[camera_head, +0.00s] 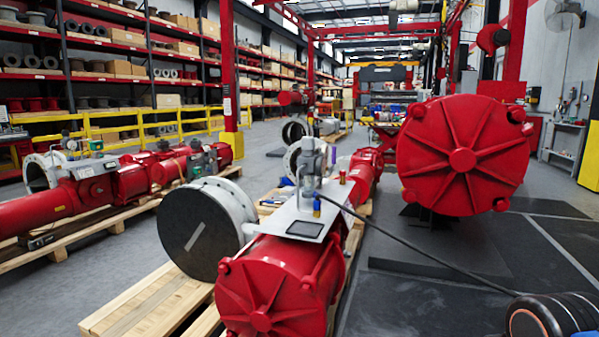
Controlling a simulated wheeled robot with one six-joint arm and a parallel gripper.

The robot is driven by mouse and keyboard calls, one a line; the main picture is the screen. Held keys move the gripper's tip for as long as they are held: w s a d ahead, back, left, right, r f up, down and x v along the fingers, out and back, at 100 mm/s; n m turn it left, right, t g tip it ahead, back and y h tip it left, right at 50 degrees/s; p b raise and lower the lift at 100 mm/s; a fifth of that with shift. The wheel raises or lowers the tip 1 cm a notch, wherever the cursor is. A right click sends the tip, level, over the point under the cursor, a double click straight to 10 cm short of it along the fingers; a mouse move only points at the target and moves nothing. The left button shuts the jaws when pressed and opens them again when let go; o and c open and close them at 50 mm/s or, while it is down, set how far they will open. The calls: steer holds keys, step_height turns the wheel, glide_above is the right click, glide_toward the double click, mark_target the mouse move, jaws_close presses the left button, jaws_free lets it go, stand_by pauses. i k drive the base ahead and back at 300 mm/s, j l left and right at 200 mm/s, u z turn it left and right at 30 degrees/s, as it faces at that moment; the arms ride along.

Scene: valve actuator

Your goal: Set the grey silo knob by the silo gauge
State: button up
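I cannot make out a knob or gauge marked as the silo's. A grey upright fitting (311,166) stands on a pale flat plate (277,226) above the red actuator in the middle. A small dark rectangular panel (305,230) lies on the plate's near part; its face is too small to read. Small blue and yellow parts (317,207) sit by the fitting's foot.
A red actuator (275,285) rests on wooden pallets (150,305). A large red cylinder (462,155) stands right. Another red actuator (130,182) lies left. Grey floor shows between.

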mark_target(308, 144)
steer(key=u, duration=0.25)
steer(key=i+l, duration=0.15)
steer(key=i, duration=0.5)
steer(key=i+l+u, duration=0.1)
steer(key=i, duration=0.6)
steer(key=i+l+u, duration=0.25)
steer(key=l, duration=0.3)
steer(key=l+u, duration=0.25)
steer(key=l, duration=0.25)
steer(key=i+l+u, duration=0.1)
steer(key=l+u, duration=0.15)
steer(key=l, duration=0.35)
steer(key=i+l, duration=0.1)
steer(key=l, duration=0.25)
steer(key=i+l+u, duration=0.1)
steer(key=l, duration=0.3)
steer(key=i+l+u, duration=0.1)
steer(key=l, duration=0.25)
steer(key=i+l, duration=0.1)
steer(key=l, duration=0.25)
